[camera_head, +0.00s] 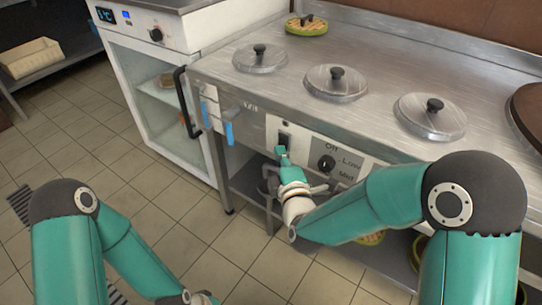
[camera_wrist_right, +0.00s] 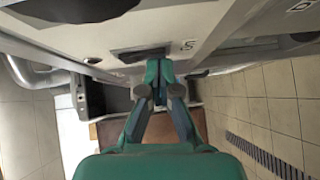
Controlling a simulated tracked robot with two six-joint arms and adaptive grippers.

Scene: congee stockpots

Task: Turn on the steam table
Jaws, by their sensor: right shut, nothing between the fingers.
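The steam table (camera_head: 390,126) is a steel counter with lidded round wells. Its front panel has a dark rocker switch (camera_head: 285,137) and a black knob (camera_head: 326,163) with Off, Low and Med marks. My right gripper (camera_head: 281,153) is shut and empty, its tips just below or at the switch; I cannot tell if they touch it. In the right wrist view, the closed fingertips (camera_wrist_right: 158,66) are close to the panel by a dark part (camera_wrist_right: 138,53). My left arm shows at lower left, with its gripper out of the frame.
Three steel lids, one of them here (camera_head: 336,83), sit on the counter. A green-rimmed round item (camera_head: 306,27) stands at the back. A glass-door cabinet (camera_head: 160,85) with a black handle is at the left. Blue-handled taps (camera_head: 229,133) stick out left of the switch. Tiled floor is open in front.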

